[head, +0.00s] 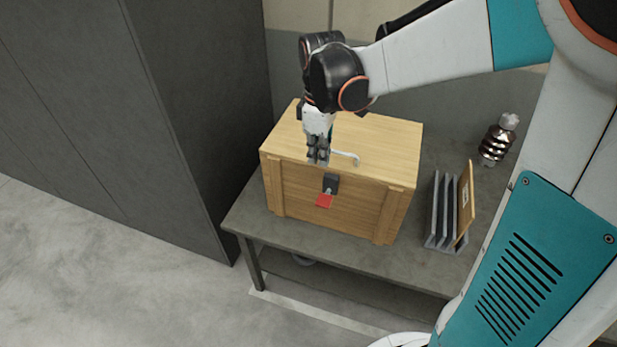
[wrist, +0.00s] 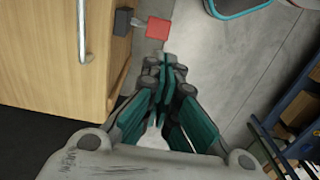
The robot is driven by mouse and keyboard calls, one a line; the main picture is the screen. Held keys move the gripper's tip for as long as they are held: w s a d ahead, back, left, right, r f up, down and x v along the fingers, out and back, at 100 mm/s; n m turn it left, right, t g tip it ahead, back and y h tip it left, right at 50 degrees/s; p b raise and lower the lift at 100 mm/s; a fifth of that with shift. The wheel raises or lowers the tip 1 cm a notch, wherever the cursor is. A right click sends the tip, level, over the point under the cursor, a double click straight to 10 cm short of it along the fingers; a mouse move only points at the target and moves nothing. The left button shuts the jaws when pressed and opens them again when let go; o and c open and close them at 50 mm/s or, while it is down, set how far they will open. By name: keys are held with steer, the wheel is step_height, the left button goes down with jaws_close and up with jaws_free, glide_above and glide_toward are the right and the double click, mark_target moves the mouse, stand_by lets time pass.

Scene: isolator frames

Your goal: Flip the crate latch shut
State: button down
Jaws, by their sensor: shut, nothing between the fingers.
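A wooden crate (head: 377,139) stands on a grey table, its lid down. Its latch has a dark grey block (head: 331,183) on the front face near the top edge and a red tab (head: 324,201) that sticks out below it. In the wrist view the red tab (wrist: 158,28) shows at the top, joined by a short metal arm to the dark block (wrist: 123,21). My gripper (head: 318,160) points down by the crate's top front edge, left of and above the latch. Its fingers (wrist: 165,75) are together and empty, apart from the red tab.
A metal handle (head: 346,158) sits on the lid close to my gripper. A grey rack with a wooden board (head: 465,200) stands right of the crate. A dark cabinet (head: 190,110) is at left.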

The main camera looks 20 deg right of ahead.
mark_target(316, 205)
step_height(316, 205, down, 14)
steer(key=b, duration=0.5)
stand_by(0.5)
steer(key=f+t+b, duration=0.1)
steer(key=s+a+f+t+h+b, duration=0.1)
steer(key=shift+s+f+h+b, duration=0.2)
steer(key=shift+f+h+b, duration=0.1)
steer(key=shift+f, duration=0.45)
